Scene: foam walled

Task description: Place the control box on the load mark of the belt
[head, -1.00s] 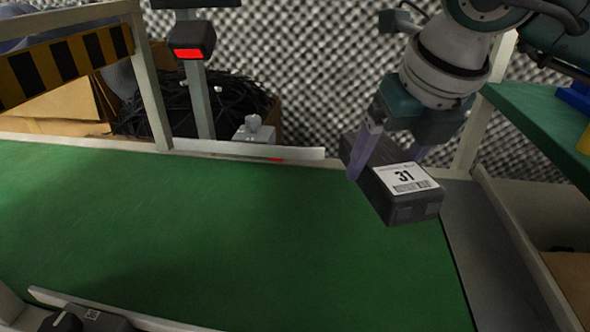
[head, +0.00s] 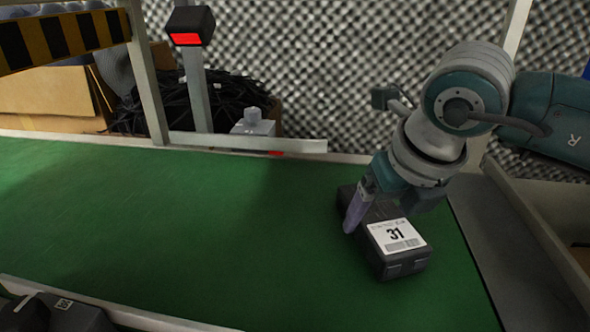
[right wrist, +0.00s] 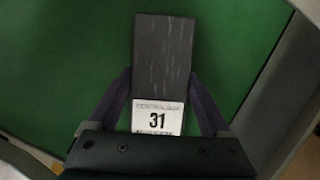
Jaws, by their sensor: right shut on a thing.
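The control box (head: 388,262) is a dark oblong box with a white label reading 31. It is at the right end of the green belt (head: 190,220). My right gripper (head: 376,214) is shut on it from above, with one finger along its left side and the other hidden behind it. In the right wrist view the box (right wrist: 163,55) lies between both fingers (right wrist: 159,82), over green belt. I cannot tell whether its underside touches the belt. No load mark can be made out on the visible belt. My left gripper is not in view.
A pale rail (head: 250,144) with a small red patch runs along the belt's far edge. A post carries a black unit with a red face (head: 190,27). A dark object labelled 36 (head: 60,312) is at the near left. The belt's middle is clear.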

